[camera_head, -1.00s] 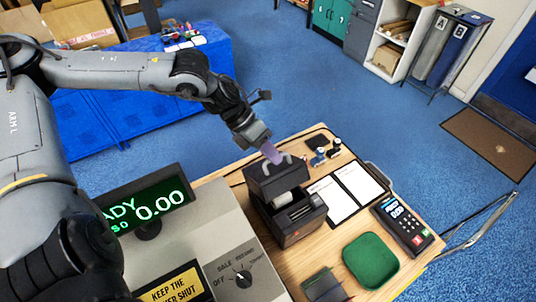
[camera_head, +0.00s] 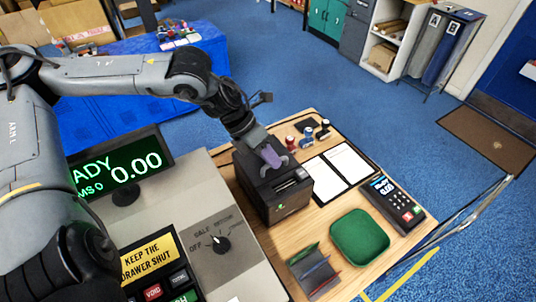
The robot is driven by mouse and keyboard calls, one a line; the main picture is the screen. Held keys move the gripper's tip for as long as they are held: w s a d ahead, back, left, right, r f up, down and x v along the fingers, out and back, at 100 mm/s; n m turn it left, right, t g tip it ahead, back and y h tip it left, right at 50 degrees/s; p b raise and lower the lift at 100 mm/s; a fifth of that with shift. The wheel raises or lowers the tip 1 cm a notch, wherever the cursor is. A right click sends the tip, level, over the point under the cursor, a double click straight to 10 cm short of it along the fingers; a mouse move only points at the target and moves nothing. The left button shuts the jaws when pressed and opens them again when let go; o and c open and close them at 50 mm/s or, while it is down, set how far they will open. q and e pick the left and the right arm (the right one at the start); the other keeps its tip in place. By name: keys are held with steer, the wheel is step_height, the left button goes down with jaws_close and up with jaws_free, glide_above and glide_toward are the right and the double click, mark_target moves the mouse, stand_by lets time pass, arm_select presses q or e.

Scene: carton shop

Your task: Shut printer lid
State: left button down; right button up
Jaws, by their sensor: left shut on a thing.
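The black receipt printer (camera_head: 282,205) stands on the wooden counter, right of the grey cash register. Its lid (camera_head: 246,160) lies down over the printer's top, and no paper roll shows. A slot shows at the front of the top. My left gripper (camera_head: 274,158), with purple fingers, reaches down from the upper left and is shut at the lid's handle. The fingers and wrist hide part of the lid, so I cannot tell whether it is fully latched. My right gripper is not in view.
The cash register (camera_head: 222,268) and its green display (camera_head: 125,172) stand left of the printer. Several stamps (camera_head: 307,135) stand behind.

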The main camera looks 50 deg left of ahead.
arm_select(q)
steer(key=shift+s+d+f, duration=0.1)
steer(key=shift+s+d, duration=0.05)
steer(key=shift+d, duration=0.3)
steer(key=c, duration=1.2)
jaws_free()
steer(key=shift+d+f, duration=0.1)
steer(key=shift+d, duration=0.35)
steer(key=shift+o, duration=0.2)
steer(key=shift+a, duration=0.1)
steer(key=shift+a, duration=0.1)
steer(key=shift+w+v, duration=0.2)
steer(key=shift+v, duration=0.65)
steer(key=b+v, duration=0.1)
steer(key=v, duration=0.8)
steer(key=shift+a, duration=0.15)
